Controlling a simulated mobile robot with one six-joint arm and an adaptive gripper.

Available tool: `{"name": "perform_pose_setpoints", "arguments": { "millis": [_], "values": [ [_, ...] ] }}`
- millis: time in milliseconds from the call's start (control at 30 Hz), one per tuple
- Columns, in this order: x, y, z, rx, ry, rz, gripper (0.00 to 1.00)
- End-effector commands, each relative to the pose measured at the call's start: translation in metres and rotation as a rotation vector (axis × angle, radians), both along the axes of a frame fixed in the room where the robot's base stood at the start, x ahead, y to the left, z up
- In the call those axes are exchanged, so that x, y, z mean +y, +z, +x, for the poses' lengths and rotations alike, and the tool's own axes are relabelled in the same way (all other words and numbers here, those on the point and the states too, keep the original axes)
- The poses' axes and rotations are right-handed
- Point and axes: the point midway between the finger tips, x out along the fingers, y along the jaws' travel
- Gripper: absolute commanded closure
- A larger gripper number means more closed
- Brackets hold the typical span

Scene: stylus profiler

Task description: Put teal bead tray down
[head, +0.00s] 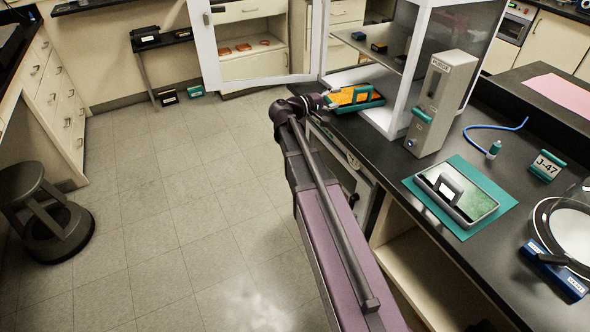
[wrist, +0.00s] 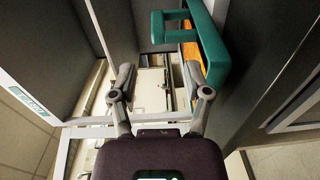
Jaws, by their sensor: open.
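In the wrist view the tray (wrist: 214,48) is ahead and to the right, with a teal handle-like part reaching left. My gripper (head: 328,101) is at the tray's left side in the head view. In the wrist view my gripper (wrist: 158,76) is open, with nothing between the fingertips. The right fingertip overlaps the tray's orange part in the picture; I cannot tell whether they touch.
The white-framed cabinet (head: 403,70) stands right behind the tray, its door (head: 207,45) swung open to the left. A grey upright unit (head: 441,100), a teal mat (head: 414,187) with a handled case (head: 458,192), and a J-47 sign (head: 546,166) occupy the counter. The floor at left is clear around a stool (head: 45,215).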

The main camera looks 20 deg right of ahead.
Motion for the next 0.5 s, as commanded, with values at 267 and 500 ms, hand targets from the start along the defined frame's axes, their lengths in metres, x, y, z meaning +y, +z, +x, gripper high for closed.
{"name": "perform_pose_setpoints", "arguments": {
  "millis": [267, 500],
  "values": [
    [0.015, -0.036, -0.029, -0.012, -0.016, 0.198, 0.38],
    [0.051, -0.090, -0.070, -0.014, -0.044, 0.517, 0.38]
  ]
}}
